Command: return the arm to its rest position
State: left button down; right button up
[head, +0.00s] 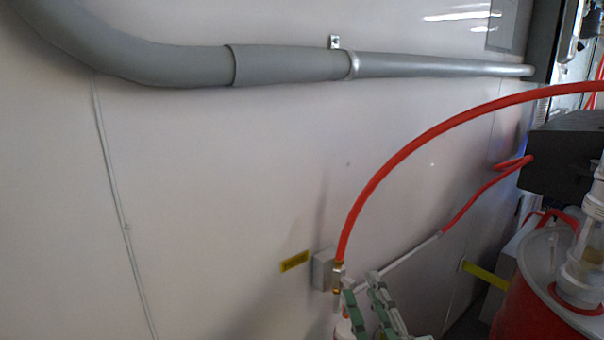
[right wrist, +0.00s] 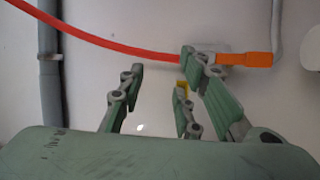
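My right gripper (head: 365,300) shows at the bottom of the head view, with green and grey fingers. In the right wrist view its fingers (right wrist: 160,85) are spread apart with nothing seen between them. The gripper is just right of a brass fitting (head: 337,278) at the lower end of a red hose; whether they touch cannot be told. In the right wrist view the red hose (right wrist: 110,44) passes beyond the fingertips towards an orange part (right wrist: 247,59). My left gripper is not in view.
A grey pipe (head: 290,66) runs along the white wall. The red hose (head: 400,150) arches over the right gripper. A small box (head: 322,270) sits on the wall beside the fitting. A red drum (head: 535,305) and dark box (head: 565,155) stand right.

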jog(key=s+d+f+m+g+h, duration=0.3)
jog(key=d+f+m+g, duration=0.15)
jog(key=f, duration=0.45)
jog(key=s+d+f+m+g+h, duration=0.35)
jog(key=f+m, duration=0.25)
jog(key=f, duration=0.3)
jog(key=s+f+m+g+y, duration=0.1)
jog(key=s+f+m+g, duration=0.2)
jog(key=s+f+g, duration=0.5)
jog(key=s+f+m+g+y, duration=0.1)
jog(key=s+f+m, duration=0.35)
jog(key=s, duration=0.75)
notch_tip(320, 180, down, 26)
jog(key=n+g, duration=0.1)
jog(key=n, duration=0.1)
jog(key=s+d+f, duration=0.2)
jog(key=s+f, duration=0.6)
jog(key=s, duration=0.1)
jog(key=s+d+f+g+p, duration=0.1)
jog(key=s+f, duration=0.7)
jog(key=shift+s+d+f+g+h, duration=0.15)
jog(key=shift+s+d+g+h, duration=0.15)
jog(key=shift+s+d+h, duration=0.1)
